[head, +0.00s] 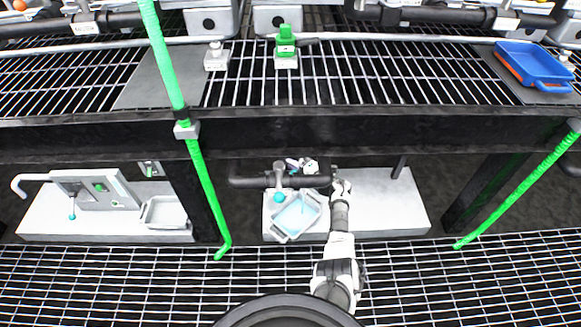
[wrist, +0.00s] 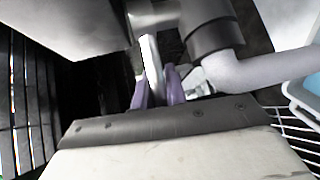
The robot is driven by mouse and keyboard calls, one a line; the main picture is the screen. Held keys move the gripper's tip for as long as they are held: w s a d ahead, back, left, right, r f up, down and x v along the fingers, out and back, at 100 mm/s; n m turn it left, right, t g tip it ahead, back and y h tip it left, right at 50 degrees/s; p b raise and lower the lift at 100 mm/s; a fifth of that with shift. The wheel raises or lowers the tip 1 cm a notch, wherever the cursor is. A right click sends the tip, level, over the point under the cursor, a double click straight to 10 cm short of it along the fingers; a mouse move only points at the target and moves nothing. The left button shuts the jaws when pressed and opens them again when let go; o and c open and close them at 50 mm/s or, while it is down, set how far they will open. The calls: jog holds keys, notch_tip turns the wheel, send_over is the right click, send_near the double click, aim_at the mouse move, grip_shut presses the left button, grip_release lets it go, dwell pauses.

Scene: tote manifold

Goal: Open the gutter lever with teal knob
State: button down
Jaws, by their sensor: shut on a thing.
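The gutter lever's teal knob (head: 280,196) hangs low in the middle of the head view, beside a dark horizontal pipe (head: 252,181) and above a grey tray. My gripper (head: 292,163) shows partly behind this pipe, with a bit of purple finger visible. In the wrist view my gripper's purple fingers (wrist: 159,88) are shut around a pale metal rod (wrist: 151,60) under a dark pipe fitting; it appears to be the lever's stem. The teal knob does not show in the wrist view.
The tray (head: 281,234) with pale blue contents stands left of my arm. A second lever with a teal knob (head: 72,216) is at far left, near another tray (head: 165,213). Green hoses (head: 205,180) and a black beam (head: 290,136) border the space. A blue bin (head: 535,62) sits upper right.

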jog(key=n+g+y+b, duration=0.1)
jog(key=b, duration=0.1)
jog(key=d+n+g+y+b, duration=0.1)
jog(key=b, duration=0.1)
jog(key=n+g+b, duration=0.1)
jog(key=b, duration=0.1)
jog(key=shift+s+d+f+y+b, duration=0.3)
jog(key=shift+s+d+f+y, duration=0.05)
jog(key=shift+s+f+y, duration=0.05)
jog(key=shift+s+d+r+n+g+y+b, duration=0.15)
jog(key=shift+n+g+y+b, duration=0.25)
jog(key=shift+n+g+b, duration=0.6)
jog(key=shift+d+r+b, duration=0.1)
jog(key=shift+b, duration=0.3)
jog(key=shift+r, duration=0.15)
jog(key=c, duration=1.4)
grip_release()
jog(key=shift+c, duration=0.2)
jog(key=v, duration=1.3)
jog(key=shift+d, duration=0.45)
